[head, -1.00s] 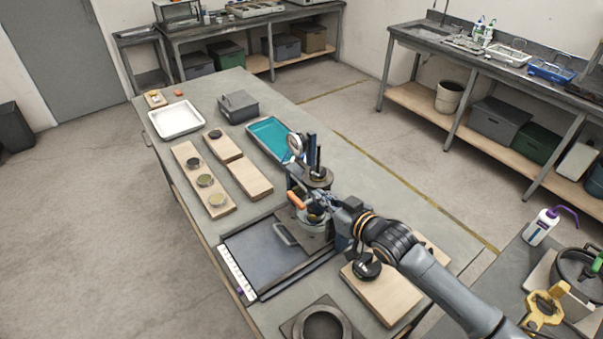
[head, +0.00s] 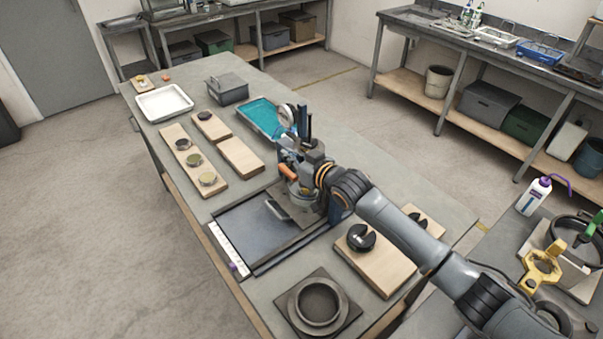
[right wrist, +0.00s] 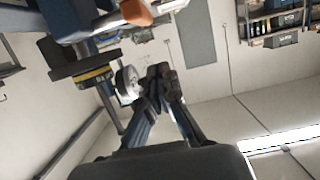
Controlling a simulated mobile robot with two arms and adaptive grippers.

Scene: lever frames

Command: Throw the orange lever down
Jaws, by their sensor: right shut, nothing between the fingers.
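The orange lever (head: 288,172) sticks out to the left from a dark upright press-like device (head: 305,125) on the table. It also shows at the top of the right wrist view (right wrist: 136,12). My right arm reaches in from the right, and my right gripper (head: 296,156) is at the device, close beside the lever and partly blended with the dark parts. In the right wrist view the right gripper's fingers (right wrist: 160,80) are shut with nothing between them, apart from the lever. Exact contact with the device cannot be told. My left gripper is not in view.
A dark plate with a handle (head: 240,240) lies left of the device. A wooden board (head: 375,270) with a black slotted weight and a ring block (head: 318,305) stand in front. A teal tray (head: 258,115) lies behind. A side bench (head: 500,240) stands right.

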